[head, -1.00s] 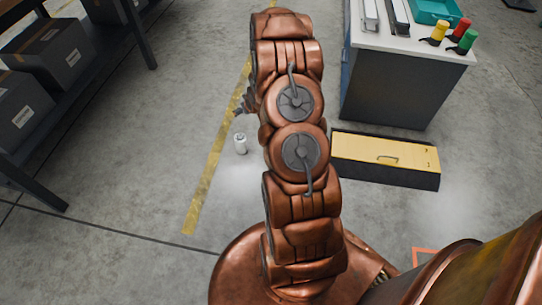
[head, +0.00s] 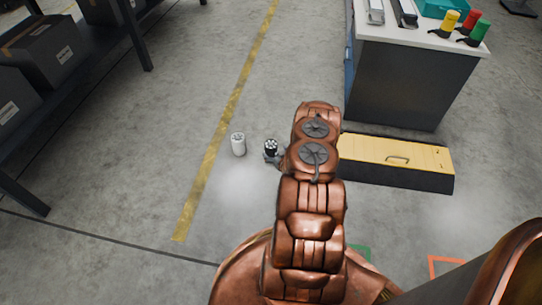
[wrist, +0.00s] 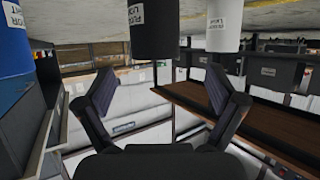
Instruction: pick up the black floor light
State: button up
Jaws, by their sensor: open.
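The black floor light (head: 270,147) stands upright on the concrete floor, just left of my forearm. It also shows in the wrist view, which is upside down, as a black cylinder (wrist: 152,30) with a white label at the top centre. My gripper (wrist: 160,88) is open and empty, with the black light beyond its fingertips, roughly centred between them and apart from them. In the head view my arm hides most of the gripper; a grey finger part shows beside the black light's base.
A white floor light (head: 238,144) stands close left of the black one. A blue labelled cylinder (wrist: 12,40) is at the wrist view's left edge. A yellow-topped low box (head: 395,153) and a grey cabinet (head: 400,85) stand right. A shelf with boxes (head: 45,55) is left.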

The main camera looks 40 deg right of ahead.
aim_at(273, 151)
jog(key=shift+s+f, duration=0.15)
jog(key=shift+f, duration=0.3)
jog(key=shift+d+f, duration=0.1)
jog(key=shift+f, duration=0.05)
jog(key=shift+b+x, duration=0.6)
jog(key=shift+x, duration=0.55)
jog(key=shift+w+d+f+b, duration=0.2)
jog(key=shift+w+f+b, duration=0.1)
jog(key=shift+w+b, duration=0.1)
jog(key=b+x, duration=0.1)
jog(key=x, duration=0.2)
jog(key=shift+d+f+b, duration=0.15)
jog(key=shift+f+b, duration=0.05)
jog(key=shift+b, duration=0.2)
jog(key=shift+w+d+f, duration=0.1)
jog(key=shift+w+d, duration=0.05)
jog(key=shift+w, duration=0.3)
grip_shut()
